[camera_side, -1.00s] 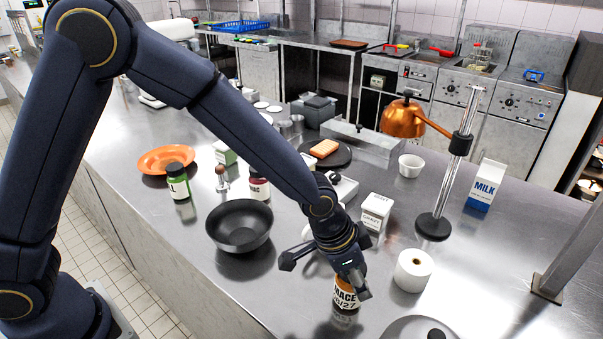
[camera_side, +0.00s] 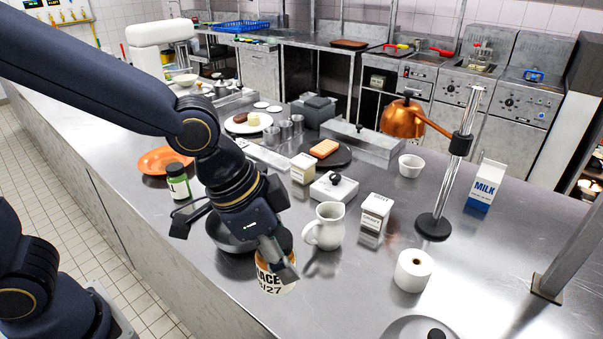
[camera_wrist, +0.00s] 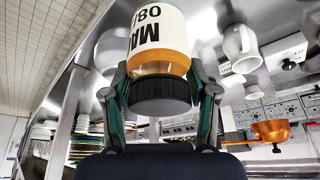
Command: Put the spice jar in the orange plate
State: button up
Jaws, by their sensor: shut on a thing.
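The spice jar (camera_side: 275,277) has a white label with black "MACE" lettering and an orange band. My gripper (camera_side: 272,262) is shut on it and holds it near the front edge of the counter, just in front of the black bowl. In the wrist view the jar (camera_wrist: 159,40) sits between the two fingers of my gripper (camera_wrist: 162,92), its black lid toward the palm. The orange plate (camera_side: 160,159) lies on the counter at the left, beyond the bowl. Its right front part is hidden by a green-labelled jar.
The black bowl (camera_side: 222,236) is partly hidden behind my gripper. The green-labelled jar (camera_side: 178,182) stands at the plate's front right. A white pitcher (camera_side: 326,228), a small carton (camera_side: 376,213) and a paper roll (camera_side: 413,270) stand to the right.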

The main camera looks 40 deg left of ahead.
jog(key=w+a+r+n+t+y, duration=0.15)
jog(key=w+a+n, duration=0.25)
jog(key=w+a, duration=0.55)
jog(key=w+a+r+n+y, duration=0.15)
jog(key=w+a+n, duration=0.35)
jog(key=a, duration=0.8)
jog(key=s+a+n+y, duration=0.2)
jog(key=a+n, duration=0.2)
jog(key=a, duration=1.6)
jog(key=s+a+f+n+g+y, duration=0.1)
jog(key=s+a+n, duration=0.1)
jog(key=s+a, duration=0.4)
jog(key=s+a+f+n+g, duration=0.1)
jog(key=s+a+n, duration=0.15)
jog(key=a, duration=0.65)
jog(key=shift+w+a+f, duration=1.5)
jog(key=shift+a+f, duration=0.05)
jog(key=shift+f, duration=0.5)
jog(key=shift+w+a+f, duration=1.55)
jog(key=shift+f, duration=0.55)
jog(key=shift+w+a+f, duration=1.5)
jog(key=shift+a+f, duration=0.05)
jog(key=shift+f, duration=0.5)
